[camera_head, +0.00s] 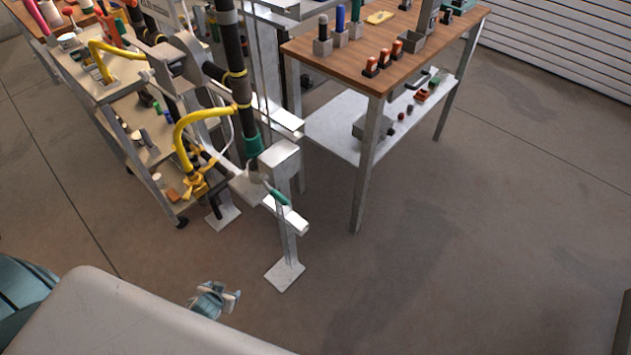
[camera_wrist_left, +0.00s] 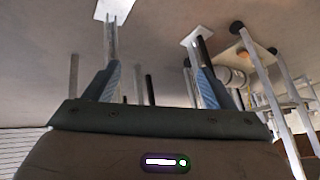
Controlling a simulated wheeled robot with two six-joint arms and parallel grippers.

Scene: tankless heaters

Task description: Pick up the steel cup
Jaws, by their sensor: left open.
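I cannot make out a steel cup for certain in either view. A small pale, round container (camera_head: 69,41) on the cart at the upper left is too small to identify. My left gripper (camera_head: 222,299) shows low in the head view, just past the edge of a white body part of mine, above the bare floor. In the left wrist view its two fingers (camera_wrist_left: 159,72) are spread apart with nothing between them. My right gripper is not in view.
A steel stand (camera_head: 285,215) with pipes and a yellow hose (camera_head: 185,125) rises ahead. Left of it is a tiered cart (camera_head: 130,100) with tools. A wooden-topped table (camera_head: 350,60) with a lower shelf stands at the upper right. The floor at the right is clear.

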